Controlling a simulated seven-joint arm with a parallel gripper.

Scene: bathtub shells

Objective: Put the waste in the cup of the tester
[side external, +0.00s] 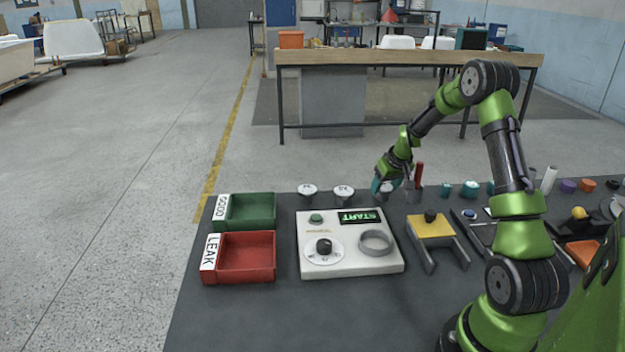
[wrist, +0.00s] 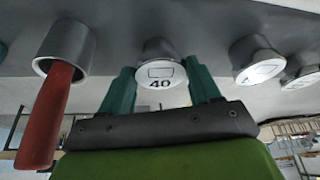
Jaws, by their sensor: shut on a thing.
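The tester (side external: 350,262) is a pale box with a dial, a green button and a START display. Its cup (side external: 376,242) is a grey ring on the right side of its top and looks empty. My gripper (side external: 383,187) is beyond the tester, behind its right back corner. In the wrist view my gripper (wrist: 162,72) has its teal fingers shut on a waste with a white face marked 40 (wrist: 160,74). In the side view the fingers partly cover this waste. I cannot tell whether it touches the table.
Two other wastes (side external: 307,191) (side external: 343,192) stand behind the tester. A grey holder (wrist: 68,42) with a red handle (wrist: 45,115) is beside my gripper. Green GOOD (side external: 250,211) and red LEAK (side external: 246,257) trays lie left. A yellow-topped stand (side external: 431,227) is right.

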